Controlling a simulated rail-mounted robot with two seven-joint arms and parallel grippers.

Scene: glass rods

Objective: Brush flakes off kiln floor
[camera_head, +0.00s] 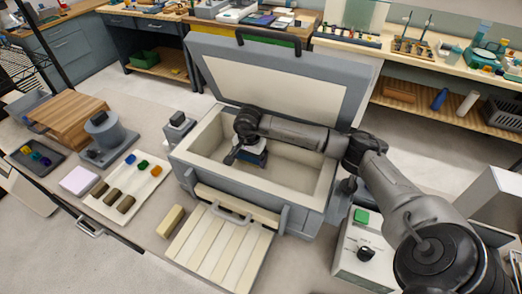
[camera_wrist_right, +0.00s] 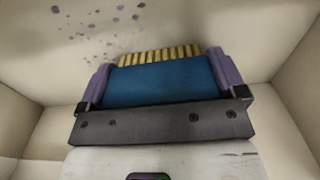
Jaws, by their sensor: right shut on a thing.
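The kiln (camera_head: 322,192) is a grey box with a cream lining, its lid (camera_head: 275,92) raised at the back. My right arm reaches in from the right, and my right gripper (camera_head: 240,153) is inside the kiln. It is shut on a brush (camera_head: 254,159) with a blue body and tan bristles. In the right wrist view the brush (camera_wrist_right: 160,80) sits between two purple finger pads, bristles facing the floor. Several purple flakes (camera_wrist_right: 91,11) lie scattered on the kiln floor (camera_wrist_right: 180,30), beyond the bristles to the upper left. Bristle contact with the floor is unclear. My left gripper is out of view.
The kiln walls surround the gripper closely. A slatted cream panel (camera_head: 222,248) lies in front, beside a yellowish block (camera_head: 171,221). A white tray (camera_head: 128,190) with coloured pieces is at left. A control box (camera_head: 362,246) with a green button stands at right.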

